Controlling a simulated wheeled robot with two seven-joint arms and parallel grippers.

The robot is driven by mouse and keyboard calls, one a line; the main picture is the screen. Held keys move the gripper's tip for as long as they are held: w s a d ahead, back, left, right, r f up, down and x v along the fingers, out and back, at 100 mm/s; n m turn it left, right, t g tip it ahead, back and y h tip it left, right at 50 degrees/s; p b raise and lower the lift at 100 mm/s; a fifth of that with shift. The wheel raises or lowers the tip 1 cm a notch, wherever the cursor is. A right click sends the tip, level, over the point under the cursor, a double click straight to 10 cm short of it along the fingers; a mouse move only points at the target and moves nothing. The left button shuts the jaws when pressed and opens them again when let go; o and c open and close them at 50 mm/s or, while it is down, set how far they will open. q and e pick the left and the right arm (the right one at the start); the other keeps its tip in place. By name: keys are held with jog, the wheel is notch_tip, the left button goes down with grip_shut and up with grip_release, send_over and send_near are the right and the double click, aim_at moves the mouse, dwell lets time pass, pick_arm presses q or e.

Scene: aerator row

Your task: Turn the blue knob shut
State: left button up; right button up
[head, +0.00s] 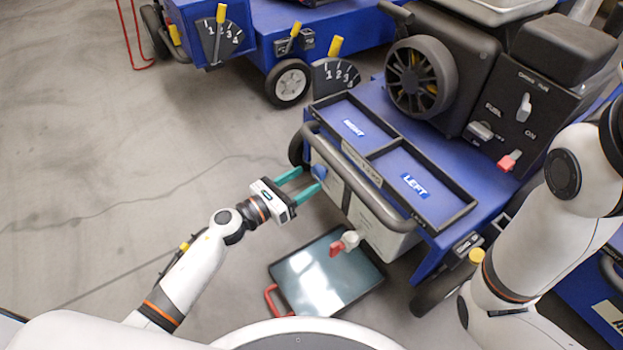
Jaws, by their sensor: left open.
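The blue knob (319,172) sits on the grey front panel (337,189) of the blue machine, near the panel's upper left end. My left gripper (310,177) points at it with its two teal fingers apart. The fingertips are at the knob, one above and one below it in the picture. I cannot tell whether they touch it. My right arm comes in at the right, but its gripper is not in view.
A curved grey bar (365,180) runs above the panel. Black-rimmed trays marked RIGHT and LEFT (420,183) lie on top. Open floor lies left.

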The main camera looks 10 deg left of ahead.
aim_at(315, 174)
pick_arm(q)
jog(key=shift+x, duration=1.55)
jog(key=shift+c, duration=0.2)
jog(key=c, duration=0.9)
jog(key=shift+c, duration=0.2)
